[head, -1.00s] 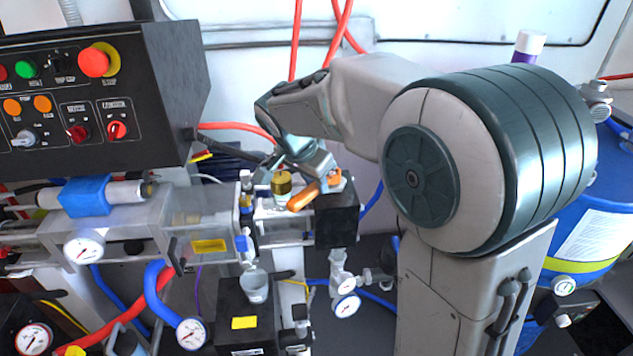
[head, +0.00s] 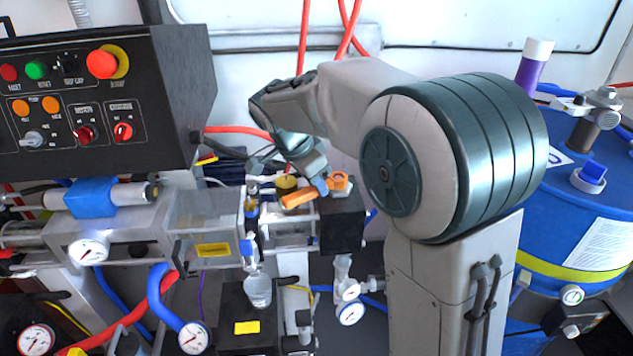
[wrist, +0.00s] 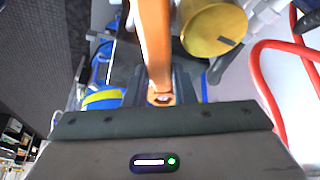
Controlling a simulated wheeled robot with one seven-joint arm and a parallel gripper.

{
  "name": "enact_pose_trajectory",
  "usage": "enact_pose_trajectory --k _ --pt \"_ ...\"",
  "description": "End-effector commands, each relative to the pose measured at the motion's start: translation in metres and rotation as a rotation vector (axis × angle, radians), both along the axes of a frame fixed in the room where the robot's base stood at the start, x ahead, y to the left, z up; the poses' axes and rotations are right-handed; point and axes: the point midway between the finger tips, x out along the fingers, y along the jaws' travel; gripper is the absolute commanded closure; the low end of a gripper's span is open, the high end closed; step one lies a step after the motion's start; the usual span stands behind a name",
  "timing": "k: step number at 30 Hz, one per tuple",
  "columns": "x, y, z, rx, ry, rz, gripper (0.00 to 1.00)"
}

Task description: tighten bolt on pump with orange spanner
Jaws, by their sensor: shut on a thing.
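My gripper (head: 318,182) is shut on the orange spanner (head: 299,198), above the pump's black end block (head: 342,225). One orange end points left, close to a round brass fitting (head: 286,184). A wider orange end shows right of the fingers over the block. In the wrist view, the spanner (wrist: 155,40) runs up from between the jaws (wrist: 160,95), with the brass fitting (wrist: 213,30) just right of it. I cannot tell whether the spanner touches the fitting. The bolt is not clearly visible, and the spanner's fit on it cannot be told.
A black control panel (head: 170,100) stands at the left, above gauges and blue and red hoses. A blue drum (head: 570,230) stands at the right behind my arm. A clear cup (head: 258,290) sits below the pump. A red hose (wrist: 265,85) curves near the gripper.

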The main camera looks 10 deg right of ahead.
Motion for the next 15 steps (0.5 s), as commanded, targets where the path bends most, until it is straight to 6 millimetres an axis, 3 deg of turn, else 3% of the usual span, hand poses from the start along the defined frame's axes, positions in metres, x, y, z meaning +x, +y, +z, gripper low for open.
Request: enact_pose_trajectory --k 15 --pt "0.0107 0.0048 0.0016 0.004 -0.007 -0.16 1.0"
